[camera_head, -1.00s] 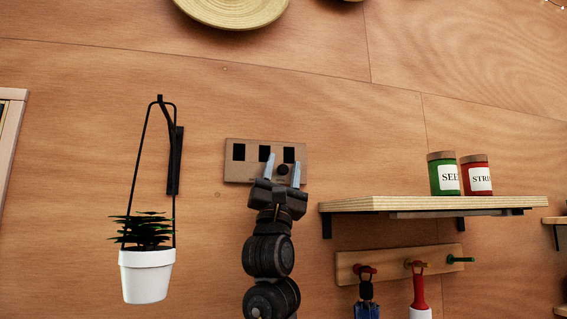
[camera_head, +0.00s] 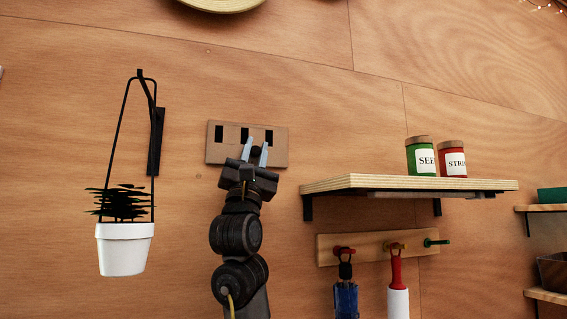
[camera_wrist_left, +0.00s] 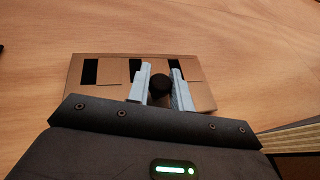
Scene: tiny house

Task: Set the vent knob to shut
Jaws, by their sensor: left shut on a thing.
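The vent (camera_head: 280,158) is a tan wall panel with a row of three dark slots, each partly covered by a tan slider. It also shows in the left wrist view (camera_wrist_left: 205,101). Its round black knob (camera_wrist_left: 159,86) sits low on the panel, a little right of the middle. My left gripper (camera_head: 255,155) reaches up from below, its pale fingers on either side of the knob and shut on it. In the head view the fingers partly hide the knob. My right gripper is not in view.
A white hanging plant pot (camera_head: 125,248) is left of my arm. A wall shelf (camera_head: 400,184) with a green jar (camera_head: 420,157) and a red jar (camera_head: 452,160) is at the right, above a peg rail (camera_head: 370,245) with hanging tools. The wall around the vent is clear.

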